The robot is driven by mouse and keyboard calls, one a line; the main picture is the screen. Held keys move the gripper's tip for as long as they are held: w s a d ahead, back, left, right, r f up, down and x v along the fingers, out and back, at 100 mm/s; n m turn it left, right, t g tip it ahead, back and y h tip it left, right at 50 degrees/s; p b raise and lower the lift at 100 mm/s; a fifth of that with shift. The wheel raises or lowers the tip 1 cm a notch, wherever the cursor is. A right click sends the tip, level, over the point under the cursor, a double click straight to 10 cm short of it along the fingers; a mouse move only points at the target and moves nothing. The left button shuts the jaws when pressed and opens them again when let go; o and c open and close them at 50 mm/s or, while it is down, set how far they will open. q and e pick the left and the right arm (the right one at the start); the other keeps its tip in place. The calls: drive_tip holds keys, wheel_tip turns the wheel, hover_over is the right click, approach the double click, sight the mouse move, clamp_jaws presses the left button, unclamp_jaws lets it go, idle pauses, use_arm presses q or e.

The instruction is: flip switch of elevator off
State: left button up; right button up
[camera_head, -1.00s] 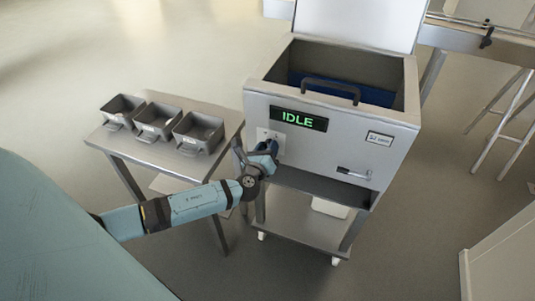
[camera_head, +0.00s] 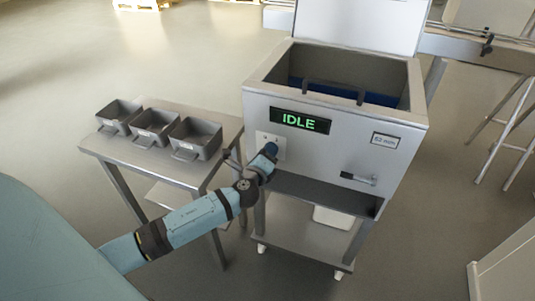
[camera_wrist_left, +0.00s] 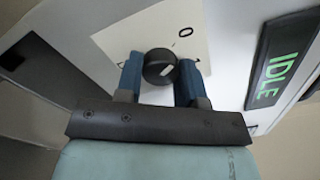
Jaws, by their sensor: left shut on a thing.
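The machine (camera_head: 335,150) is a grey metal box with an open lid and a green "IDLE" display (camera_head: 300,121) on its front. Left of and below the display is a pale switch plate (camera_head: 277,141). In the left wrist view, a round black knob (camera_wrist_left: 159,65) with a light mark sits on the plate (camera_wrist_left: 190,35), with a "0" printed beside it. My left gripper (camera_wrist_left: 160,75) has its blue fingers on both sides of the knob, shut on it. In the head view the gripper (camera_head: 270,150) hides the knob. My right gripper is not in view.
A metal side table (camera_head: 110,145) with several grey trays stands left of the machine, close to my left arm. A small lever (camera_head: 358,178) and a "63 mm" label (camera_head: 385,139) are on the machine's front right. Open floor lies around.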

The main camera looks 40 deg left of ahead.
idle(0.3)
use_arm(q)
drive_tip(key=o, duration=0.8)
drive_tip(key=shift+o, duration=0.6)
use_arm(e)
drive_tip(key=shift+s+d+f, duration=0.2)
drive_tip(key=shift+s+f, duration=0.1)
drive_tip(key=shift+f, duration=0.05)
use_arm(q)
drive_tip(key=v, duration=1.3)
drive_tip(key=shift+s+d+b, duration=0.15)
drive_tip(key=shift+s+b, duration=0.2)
drive_tip(key=shift+b, duration=0.1)
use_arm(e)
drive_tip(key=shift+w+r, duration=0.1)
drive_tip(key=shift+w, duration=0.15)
use_arm(q)
drive_tip(key=shift+r, duration=0.1)
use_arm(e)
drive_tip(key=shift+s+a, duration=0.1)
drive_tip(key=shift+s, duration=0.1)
